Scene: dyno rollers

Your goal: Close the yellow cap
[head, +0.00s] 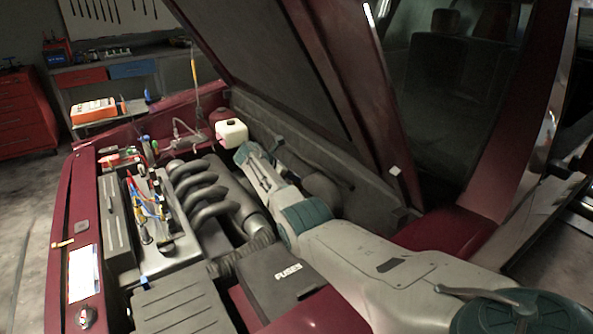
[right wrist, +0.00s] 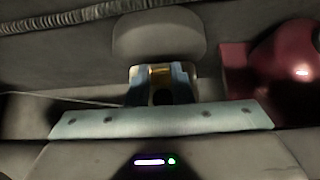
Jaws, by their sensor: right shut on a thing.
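My right arm reaches in from the right over the engine bay in the head view. Its gripper (head: 246,153) is low beside the engine, just right of and below the white reservoir (head: 231,133). In the right wrist view, the two blue-grey fingers (right wrist: 160,90) are shut on a small yellow thing, which looks like the yellow cap (right wrist: 160,72). The cap's lower part and what lies under it are hidden by the gripper. I cannot tell whether it is seated. In the head view the cap is hidden. My left gripper is not in view.
The raised hood (head: 300,60) slants above my right arm. Grey curved engine pipes (head: 205,185) lie left of the gripper, and a black fuse box (head: 285,280) is in front.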

